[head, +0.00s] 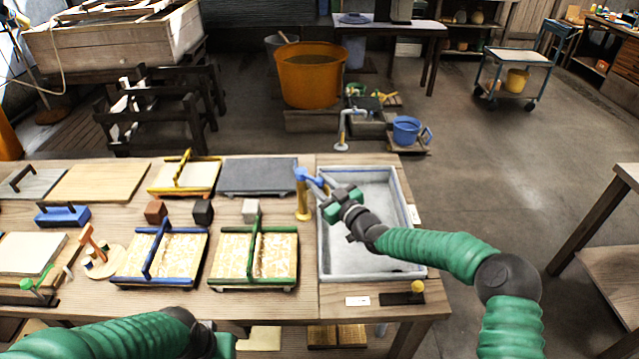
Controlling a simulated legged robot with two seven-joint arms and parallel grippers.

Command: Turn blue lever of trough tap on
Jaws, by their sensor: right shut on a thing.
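The trough tap (302,203) is a brass post at the left rim of the grey trough (403,195). Its blue lever (304,174) sits on top and reaches right toward my right gripper. My right gripper (326,192) is over the trough's left side, shut on the blue lever's right end. The gripper's green and black body hides part of that end. My left arm comes in at the bottom left, and its gripper (224,346) shows only in part at the bottom edge, away from the tap. Its fingers are not clear.
The table left of the trough holds framed moulds with a blue handle (158,248) and a green handle (254,250), small blocks, and a dark slab (258,176). A yellow knob (417,286) is at the trough's front right. Open floor lies to the right.

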